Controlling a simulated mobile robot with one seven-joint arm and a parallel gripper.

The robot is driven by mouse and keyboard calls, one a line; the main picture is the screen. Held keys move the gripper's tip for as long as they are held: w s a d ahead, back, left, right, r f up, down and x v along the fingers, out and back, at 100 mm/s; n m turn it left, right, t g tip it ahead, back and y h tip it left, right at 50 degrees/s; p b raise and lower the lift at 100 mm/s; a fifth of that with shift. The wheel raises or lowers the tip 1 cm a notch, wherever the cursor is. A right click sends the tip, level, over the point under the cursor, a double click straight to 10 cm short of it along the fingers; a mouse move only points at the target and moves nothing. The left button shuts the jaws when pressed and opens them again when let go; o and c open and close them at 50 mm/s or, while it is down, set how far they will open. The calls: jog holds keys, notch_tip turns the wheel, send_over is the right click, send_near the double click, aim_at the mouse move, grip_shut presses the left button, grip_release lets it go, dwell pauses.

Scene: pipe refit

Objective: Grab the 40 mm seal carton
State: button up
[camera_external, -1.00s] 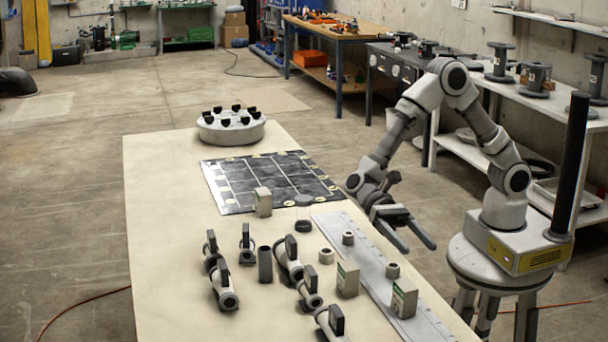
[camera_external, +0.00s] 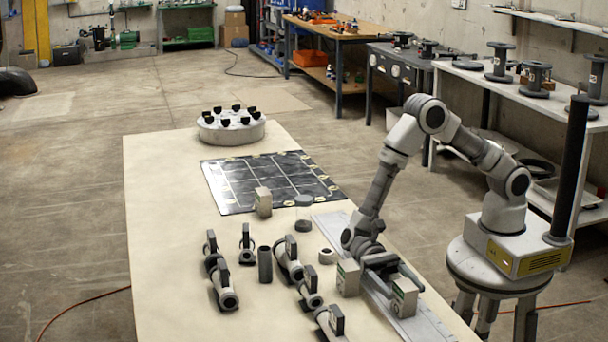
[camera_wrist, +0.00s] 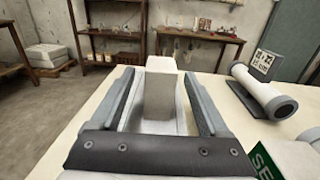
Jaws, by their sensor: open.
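A pale carton with a green label (camera_external: 404,300) stands upright on the grey rail at the table's front right. My gripper (camera_external: 398,284) is low over the rail, with its fingers at this carton. In the wrist view my gripper (camera_wrist: 158,78) is open, and a plain-sided carton (camera_wrist: 160,95) stands between the fingers, with a gap on each side. A second green-labelled carton (camera_external: 347,280) stands just left of it; a green label reading "SE" (camera_wrist: 290,162) shows at the wrist view's lower right. Another carton (camera_external: 263,203) stands by the dark mat.
A dark gridded mat (camera_external: 270,180) and a round grey holder (camera_external: 231,128) are farther back. The table's left side (camera_external: 165,240) is clear.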

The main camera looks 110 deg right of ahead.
aim_at(411, 297)
jog(key=a+b, duration=0.1)
jog(key=a, duration=0.4)
jog(key=shift+s, duration=0.1)
grip_shut()
